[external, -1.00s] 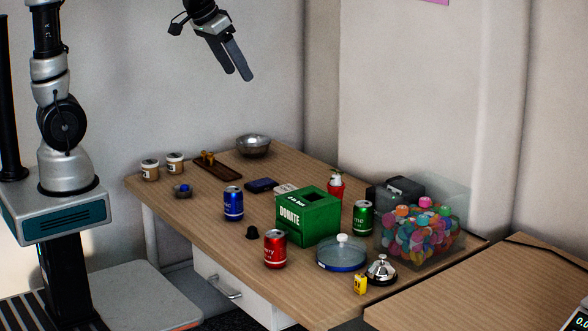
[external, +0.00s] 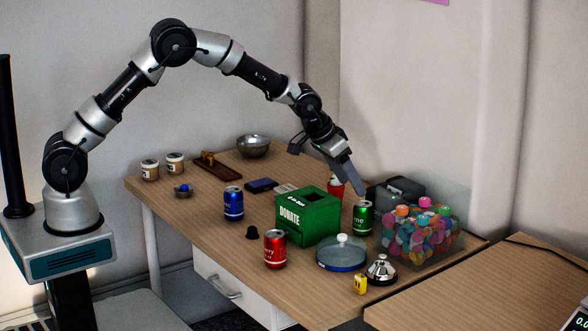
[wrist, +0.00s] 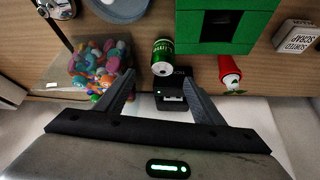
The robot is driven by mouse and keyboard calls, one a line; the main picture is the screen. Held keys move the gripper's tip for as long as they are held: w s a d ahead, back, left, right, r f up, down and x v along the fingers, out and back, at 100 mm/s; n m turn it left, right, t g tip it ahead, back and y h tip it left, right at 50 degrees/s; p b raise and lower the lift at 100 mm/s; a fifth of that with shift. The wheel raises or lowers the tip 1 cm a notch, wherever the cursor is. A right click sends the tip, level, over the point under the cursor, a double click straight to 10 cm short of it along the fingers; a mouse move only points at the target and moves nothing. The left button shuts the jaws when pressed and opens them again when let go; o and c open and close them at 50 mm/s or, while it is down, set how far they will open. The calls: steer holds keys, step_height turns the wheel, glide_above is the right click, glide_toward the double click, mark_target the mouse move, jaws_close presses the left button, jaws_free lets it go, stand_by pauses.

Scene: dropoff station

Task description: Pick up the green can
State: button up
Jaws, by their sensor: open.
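The green can (external: 363,218) stands upright on the wooden table, between the green donation box and the clear bin. It also shows in the wrist view (wrist: 162,55), ahead of the fingers and roughly between their lines. My gripper (external: 357,188) is open and empty, just above the can and slightly to its left in the external view. In the wrist view the two fingers of my gripper (wrist: 158,88) are spread wide, and no finger is seen touching the can.
The green donation box (external: 308,217) is left of the can. A clear bin of colourful pieces (external: 420,235) is right. A black device (external: 396,190) stands behind. A red bottle (wrist: 229,72) is close by. A glass dish (external: 341,254) and bell (external: 381,269) are in front.

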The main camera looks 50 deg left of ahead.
mark_target(362, 204)
steer(key=x, duration=0.5)
steer(key=shift+f, duration=0.1)
steer(key=shift+a+b+x, duration=0.15)
steer(key=shift+b+x, duration=0.2)
steer(key=shift+x, duration=0.95)
steer(key=shift+a+b+x, duration=0.1)
steer(key=shift+b+x, duration=0.2)
steer(key=shift+x, duration=1.05)
steer(key=shift+c, duration=0.3)
steer(key=c, duration=1)
